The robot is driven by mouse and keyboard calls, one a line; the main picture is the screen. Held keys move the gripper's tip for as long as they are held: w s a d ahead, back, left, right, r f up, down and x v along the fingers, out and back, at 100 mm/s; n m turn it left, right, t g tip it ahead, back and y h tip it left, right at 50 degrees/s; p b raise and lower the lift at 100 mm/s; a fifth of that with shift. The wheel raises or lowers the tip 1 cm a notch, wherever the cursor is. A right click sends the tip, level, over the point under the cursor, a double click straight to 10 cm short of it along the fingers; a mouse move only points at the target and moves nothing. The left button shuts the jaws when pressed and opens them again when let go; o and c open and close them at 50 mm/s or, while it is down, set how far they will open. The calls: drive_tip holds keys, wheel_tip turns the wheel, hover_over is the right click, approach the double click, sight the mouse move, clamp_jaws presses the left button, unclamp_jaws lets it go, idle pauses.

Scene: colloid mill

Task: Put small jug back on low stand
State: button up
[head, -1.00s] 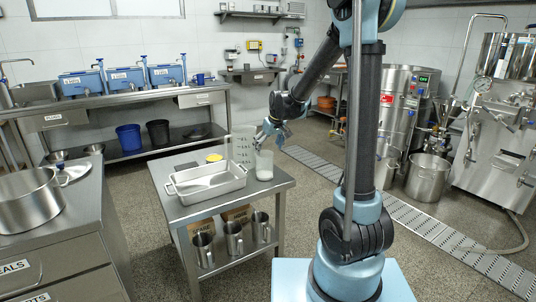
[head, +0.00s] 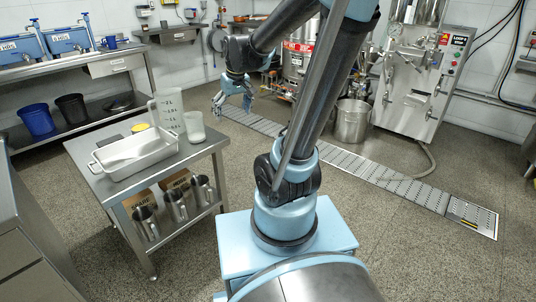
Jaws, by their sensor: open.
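A small translucent jug (head: 195,128) with white contents stands upright at the right back corner of a low steel stand (head: 185,158). A larger clear measuring jug (head: 168,108) stands beside it, to its left. My gripper (head: 232,107) is open and appears empty. It hangs to the right of the stand, apart from the jugs, with the floor and drain grating behind it.
A white tray (head: 133,158) fills much of the stand's top. A yellow item (head: 139,128) lies behind it. Steel jugs (head: 176,204) and cardboard boxes are on the lower shelf. A steel pot (head: 352,120) stands on the floor by machines. The floor at front right is clear.

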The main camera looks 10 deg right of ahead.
drive_tip(key=s+d+f+m, duration=0.1)
drive_tip(key=s+d+f, duration=0.3)
drive_tip(key=s, duration=0.6)
drive_tip(key=s+d+f+m+g+h, duration=0.1)
drive_tip(key=s+d, duration=0.4)
drive_tip(key=s, duration=0.5)
wheel_tip(320, 180, down, 3)
drive_tip(key=shift+r+m, duration=0.15)
drive_tip(key=shift+m, duration=0.65)
